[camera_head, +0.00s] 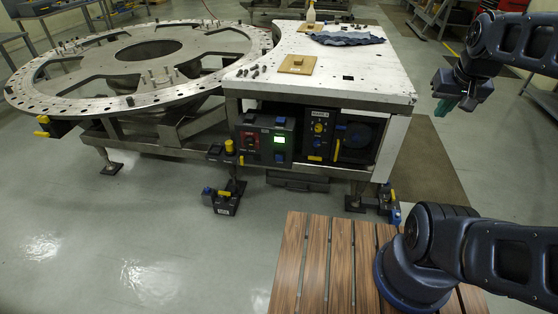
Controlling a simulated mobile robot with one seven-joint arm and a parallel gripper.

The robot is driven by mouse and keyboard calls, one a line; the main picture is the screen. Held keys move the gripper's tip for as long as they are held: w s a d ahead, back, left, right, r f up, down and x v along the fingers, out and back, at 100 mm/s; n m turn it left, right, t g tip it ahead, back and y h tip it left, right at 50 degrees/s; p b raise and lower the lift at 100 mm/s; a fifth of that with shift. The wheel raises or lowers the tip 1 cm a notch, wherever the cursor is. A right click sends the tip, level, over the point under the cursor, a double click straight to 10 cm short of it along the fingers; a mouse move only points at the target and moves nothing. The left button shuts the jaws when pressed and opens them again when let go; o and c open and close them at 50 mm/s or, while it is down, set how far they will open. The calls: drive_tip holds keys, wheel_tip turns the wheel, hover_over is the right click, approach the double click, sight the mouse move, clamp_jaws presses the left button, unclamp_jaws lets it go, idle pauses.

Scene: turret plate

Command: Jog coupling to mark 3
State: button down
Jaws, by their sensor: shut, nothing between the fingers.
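The turret plate (85,100) is a large round metal ring with spokes and a rim of holes, at the left. Small pins or fixtures stand on it, too small to tell which is a coupling. No numbered mark is readable. My gripper (445,105), with green fingertips, hangs in the air right of the bench, pointing down-left, shut and apart from everything.
Yellow-and-black devices (222,202) sit by the bench legs. A slatted wooden platform (315,260) lies in front. Grey floor at left is clear.

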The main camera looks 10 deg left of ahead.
idle(0.4)
drive_tip(key=w+a+f+n+g+h, duration=0.1)
drive_tip(key=w+a+f+h, duration=0.15)
drive_tip(key=w, duration=0.85)
drive_tip(key=w+a+f+n+g+h, duration=0.1)
drive_tip(key=w+a, duration=0.3)
drive_tip(key=w, duration=0.6)
drive_tip(key=w+a+f+n+h, duration=0.2)
drive_tip(key=w+a+f+n, duration=0.1)
drive_tip(key=w+a+f, duration=1.1)
drive_tip(key=w+a+f+n+t+h, duration=0.1)
drive_tip(key=w+a+f+n+t, duration=0.1)
drive_tip(key=a+f, duration=0.7)
drive_tip(key=w+a+f+n+t+h, duration=0.1)
drive_tip(key=w+a+f, duration=0.2)
drive_tip(key=a+f, duration=0.65)
drive_tip(key=s+a+f+n+t, duration=0.1)
drive_tip(key=s+a+f, duration=0.1)
drive_tip(key=f, duration=0.7)
drive_tip(key=s+a+f+n+t, duration=0.1)
drive_tip(key=s+a+f+n, duration=0.1)
drive_tip(key=a+f, duration=0.3)
drive_tip(key=s+a+f+n+t+y, duration=0.1)
drive_tip(key=a+f, duration=0.3)
drive_tip(key=f, duration=0.9)
drive_tip(key=shift+s+f+n+t, duration=0.3)
drive_tip(key=shift+s+t, duration=0.2)
drive_tip(key=shift+s, duration=0.3)
drive_tip(key=shift+w, duration=0.15)
